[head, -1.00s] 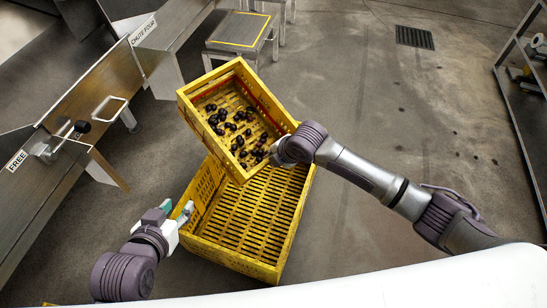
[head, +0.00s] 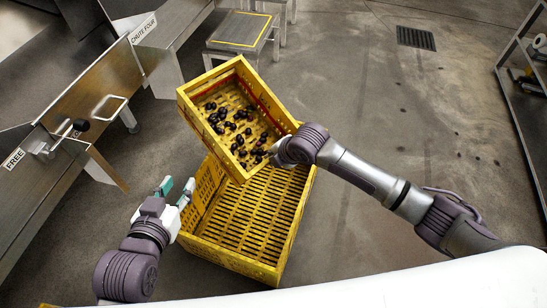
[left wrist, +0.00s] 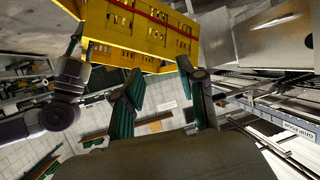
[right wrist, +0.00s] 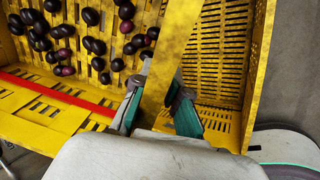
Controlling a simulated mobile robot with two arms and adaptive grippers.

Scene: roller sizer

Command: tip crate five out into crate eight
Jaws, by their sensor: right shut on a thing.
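A yellow slatted crate with a red stripe inside (head: 215,84) holds several dark round fruits (head: 228,118). It is held up and tilted above a larger-looking, empty yellow crate (head: 240,262) on the floor. My right gripper (head: 278,152) is shut on the near right rim of the upper crate; the right wrist view shows its fingers (right wrist: 155,100) astride the rim. My left gripper (head: 177,190) is open and empty, beside the lower crate's left wall. In the left wrist view its fingers (left wrist: 160,85) are apart, with the upper crate (left wrist: 135,30) beyond. I cannot read crate numbers.
A steel chute labelled "chute four" (head: 143,28) and a steel bench marked "free" (head: 14,160) stand at the left. A small steel stand with a yellow-lined top (head: 240,30) is behind. A shelf rack (head: 520,70) is at the right. Floor on the right is clear.

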